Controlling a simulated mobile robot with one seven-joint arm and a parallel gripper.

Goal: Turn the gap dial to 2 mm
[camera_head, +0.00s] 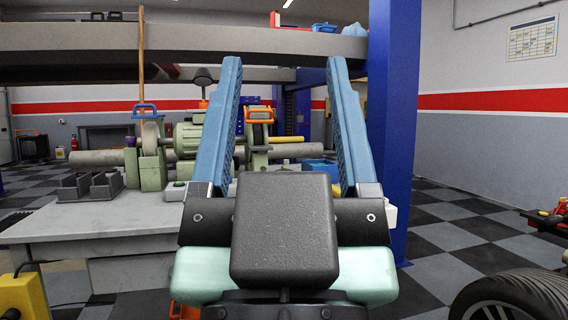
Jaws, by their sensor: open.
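My gripper (284,64) is in the centre foreground, with two long blue fingers pointing up and away. The fingers are wide apart, with nothing held between them. A green machine (187,140) with a grey roller or shaft stands on the workbench (110,216) beyond the gripper. Part of the machine shows between the fingers, including an orange-topped upright (260,116). The left finger hides some of the machine. I cannot make out which part is the gap dial, nor read any setting.
A blue post (392,120) rises just right of the gripper. Dark open bins (90,186) sit on the bench at left. A black tyre (515,296) is at lower right, and a yellow object (22,296) at lower left. Checkered floor (440,232) is open at right.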

